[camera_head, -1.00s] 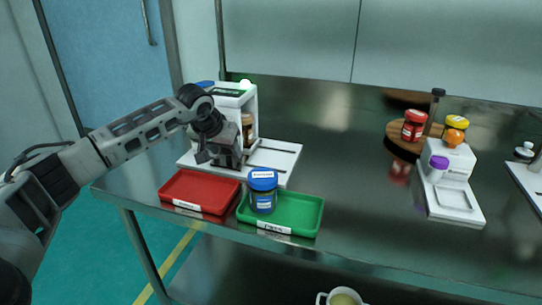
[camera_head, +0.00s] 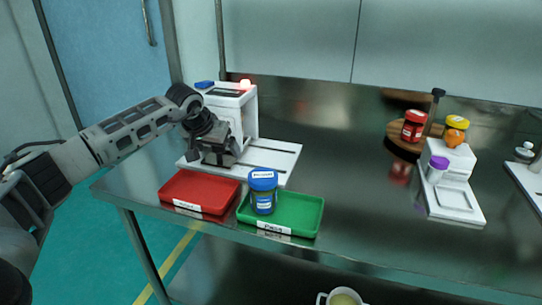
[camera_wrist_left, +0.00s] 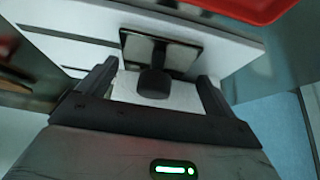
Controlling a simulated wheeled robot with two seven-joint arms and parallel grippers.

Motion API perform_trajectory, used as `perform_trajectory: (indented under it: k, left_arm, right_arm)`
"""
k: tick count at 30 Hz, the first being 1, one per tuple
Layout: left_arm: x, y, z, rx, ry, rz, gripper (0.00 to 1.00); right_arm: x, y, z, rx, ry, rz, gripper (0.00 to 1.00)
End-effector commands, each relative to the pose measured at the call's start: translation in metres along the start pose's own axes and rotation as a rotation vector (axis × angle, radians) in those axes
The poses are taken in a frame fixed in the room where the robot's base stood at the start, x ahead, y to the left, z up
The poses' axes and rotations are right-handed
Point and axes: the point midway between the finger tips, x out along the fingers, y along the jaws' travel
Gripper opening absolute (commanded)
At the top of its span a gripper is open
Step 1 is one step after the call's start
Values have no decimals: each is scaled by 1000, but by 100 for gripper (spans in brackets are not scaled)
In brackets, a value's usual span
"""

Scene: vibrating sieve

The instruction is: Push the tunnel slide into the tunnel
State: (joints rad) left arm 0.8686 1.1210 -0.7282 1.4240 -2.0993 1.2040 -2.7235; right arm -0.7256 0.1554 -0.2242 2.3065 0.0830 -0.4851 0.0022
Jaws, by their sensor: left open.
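The white tunnel (camera_head: 250,117) stands at the back left of the table, with a red-lit lamp (camera_head: 246,85) on top and a flat white base (camera_head: 279,152) reaching right. My open left gripper (camera_head: 222,158) is low at the tunnel's front and hides part of it. In the left wrist view, the gripper (camera_wrist_left: 157,72) has its fingers apart on either side of a dark knob (camera_wrist_left: 153,84). The knob is on a dark plate (camera_wrist_left: 180,53), seemingly part of the tunnel slide, over the white grooved base (camera_wrist_left: 228,53). Contact cannot be told. My right gripper is not in view.
In front are a red tray (camera_head: 188,205) and a green tray (camera_head: 308,216) holding a blue-lidded jar (camera_head: 263,200). A white device (camera_head: 456,198) with a purple-capped bottle and a wooden round stand (camera_head: 394,141) are at right. The table's middle is clear.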

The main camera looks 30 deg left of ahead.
Motion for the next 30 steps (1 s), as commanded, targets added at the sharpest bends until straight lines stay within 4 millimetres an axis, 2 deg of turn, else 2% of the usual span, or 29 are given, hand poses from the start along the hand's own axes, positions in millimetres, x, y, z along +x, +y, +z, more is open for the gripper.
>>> perform_trajectory:
  k: [8,30]
  left_arm:
    - [-2,0,-1,0,1,0,100]
    - [-76,-1,-1,1,0,-2,100]
  right_arm:
    - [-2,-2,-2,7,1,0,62]
    - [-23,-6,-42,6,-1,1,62]
